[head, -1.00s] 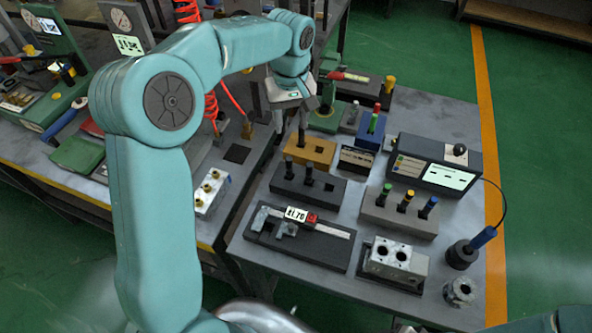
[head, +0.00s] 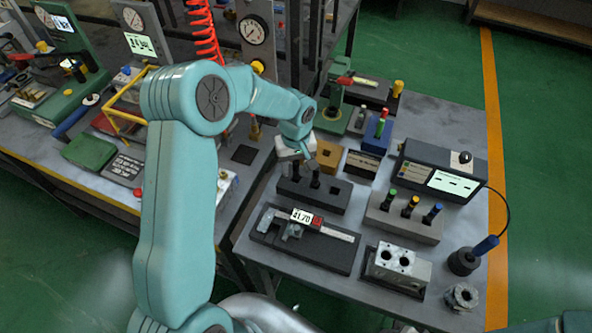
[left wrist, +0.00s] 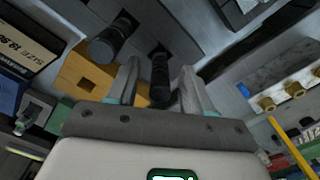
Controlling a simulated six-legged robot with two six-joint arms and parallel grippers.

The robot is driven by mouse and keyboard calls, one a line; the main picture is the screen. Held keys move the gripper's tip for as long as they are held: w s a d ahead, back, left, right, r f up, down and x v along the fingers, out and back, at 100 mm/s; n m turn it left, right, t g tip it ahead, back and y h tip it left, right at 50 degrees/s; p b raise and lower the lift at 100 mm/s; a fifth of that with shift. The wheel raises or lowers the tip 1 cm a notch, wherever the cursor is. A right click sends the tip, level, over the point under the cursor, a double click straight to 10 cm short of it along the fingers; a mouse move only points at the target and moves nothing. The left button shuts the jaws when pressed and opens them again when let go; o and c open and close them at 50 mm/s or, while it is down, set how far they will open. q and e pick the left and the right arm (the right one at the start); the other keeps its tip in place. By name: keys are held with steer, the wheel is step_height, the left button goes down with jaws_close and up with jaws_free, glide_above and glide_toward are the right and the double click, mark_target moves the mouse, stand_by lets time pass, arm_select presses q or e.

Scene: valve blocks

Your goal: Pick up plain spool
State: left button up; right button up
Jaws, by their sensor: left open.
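Two black spools stand upright in a dark grey block (head: 335,198) on the right-hand table. One is the left spool (head: 296,171) and the other the right spool (head: 316,178); I cannot tell which is the plain one. My left gripper (head: 299,160) is just above the block's left end. In the left wrist view, my left gripper's open fingers (left wrist: 158,82) stand either side of one black spool (left wrist: 160,72), with no clear contact. The second black spool (left wrist: 112,42) is up and left, outside the fingers. My right gripper is not in view.
An ochre block (head: 327,158) stands just behind. A caliper on a dark stand (head: 310,244) lies in front. A grey block (head: 402,217) with colour-topped plugs, a metal valve block (head: 398,264) and a display box (head: 440,172) stand to the right.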

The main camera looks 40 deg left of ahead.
arm_select(q)
steer(key=shift+f, duration=0.6)
jaws_close()
steer(key=shift+r, duration=0.1)
